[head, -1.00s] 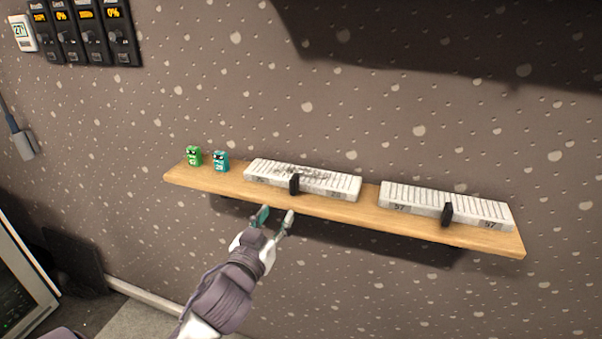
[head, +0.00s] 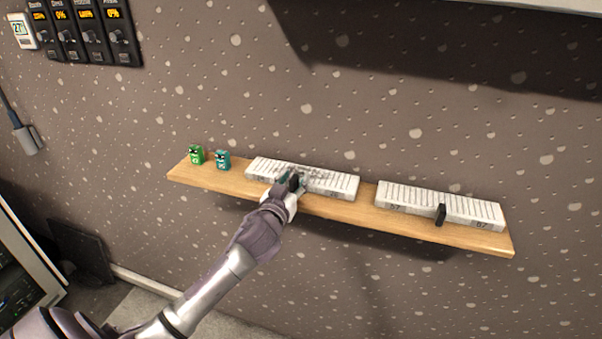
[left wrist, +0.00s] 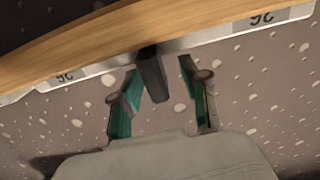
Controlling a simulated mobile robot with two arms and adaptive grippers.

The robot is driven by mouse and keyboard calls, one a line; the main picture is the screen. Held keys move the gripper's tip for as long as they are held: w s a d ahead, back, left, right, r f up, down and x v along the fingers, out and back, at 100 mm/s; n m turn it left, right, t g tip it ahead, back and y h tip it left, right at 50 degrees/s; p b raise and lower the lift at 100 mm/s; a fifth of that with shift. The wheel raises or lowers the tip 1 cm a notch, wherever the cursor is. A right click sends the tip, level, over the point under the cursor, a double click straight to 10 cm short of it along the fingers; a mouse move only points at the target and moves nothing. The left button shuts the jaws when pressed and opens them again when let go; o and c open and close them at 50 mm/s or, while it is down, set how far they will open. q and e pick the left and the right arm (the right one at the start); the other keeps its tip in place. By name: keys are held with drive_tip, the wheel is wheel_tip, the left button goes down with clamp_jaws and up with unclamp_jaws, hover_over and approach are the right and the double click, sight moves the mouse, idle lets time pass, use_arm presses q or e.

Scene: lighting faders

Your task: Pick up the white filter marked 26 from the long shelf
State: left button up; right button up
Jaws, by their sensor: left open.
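The white filter marked 26 (head: 333,184) lies on the long wooden shelf (head: 400,226), left of the other filter. It has a ribbed top with a dark smudge and a black handle at its front. In the left wrist view the filter (left wrist: 235,32) shows its 26 labels upside down, and the black handle (left wrist: 152,75) stands between the fingers. My left gripper (head: 293,185) is at the filter's front, covering part of it. In the left wrist view my left gripper (left wrist: 160,85) is open, its teal-lined fingers on either side of the handle with gaps. My right gripper is not in view.
A second white filter marked 57 (head: 440,206) with a black handle lies on the right of the shelf. A green figure (head: 196,155) and a teal figure (head: 222,160) stand at the shelf's left end. Dark control modules (head: 90,30) hang at the upper left.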

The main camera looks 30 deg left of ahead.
use_arm(q)
drive_tip(key=shift+d, duration=0.1)
drive_tip(key=shift+c, duration=0.2)
clamp_jaws()
